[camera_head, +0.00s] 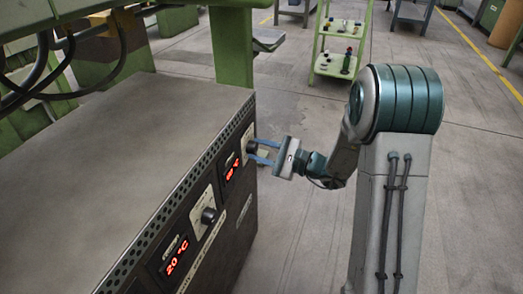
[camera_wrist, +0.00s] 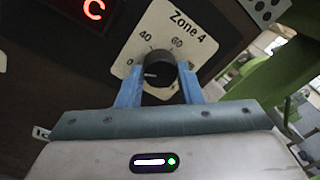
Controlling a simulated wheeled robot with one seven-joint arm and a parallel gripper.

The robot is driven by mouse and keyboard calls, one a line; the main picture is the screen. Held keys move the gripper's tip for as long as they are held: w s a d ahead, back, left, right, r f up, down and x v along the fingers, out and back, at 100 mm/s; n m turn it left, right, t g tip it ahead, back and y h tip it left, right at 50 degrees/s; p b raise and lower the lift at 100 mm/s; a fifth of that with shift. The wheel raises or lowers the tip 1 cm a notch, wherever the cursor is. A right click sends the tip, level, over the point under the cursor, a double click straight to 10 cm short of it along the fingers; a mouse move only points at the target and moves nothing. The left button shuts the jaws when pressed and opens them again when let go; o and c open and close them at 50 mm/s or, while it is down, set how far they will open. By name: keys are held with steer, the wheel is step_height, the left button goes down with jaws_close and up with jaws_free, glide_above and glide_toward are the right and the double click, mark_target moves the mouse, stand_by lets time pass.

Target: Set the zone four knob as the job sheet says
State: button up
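The zone four knob (camera_wrist: 157,73) is a round black knob on a pale dial plate (camera_wrist: 150,25) marked "Zone 4", with 40 and 60 readable. A short pale mark shows on its left face; the exact setting is unclear. In the head view the knob (camera_head: 251,146) is at the far end of the dark panel. My gripper (camera_head: 262,152) is at this knob, its two blue fingers (camera_wrist: 160,82) apart, one on each side. A slight gap seems to show beside the knob. The red display (camera_head: 233,168) beside it is too small to read surely. I see no readable job sheet.
A nearer black knob (camera_head: 209,215) sits beside a red display (camera_head: 176,256) reading 20 °C. A green post (camera_head: 232,45) rises behind the cabinet top (camera_head: 120,150). A green shelf trolley (camera_head: 338,65) stands at the back.

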steer(key=shift+c, duration=1)
steer(key=shift+r+m+p, duration=0.1)
steer(key=shift+m+p, duration=0.2)
steer(key=shift+p, duration=0.05)
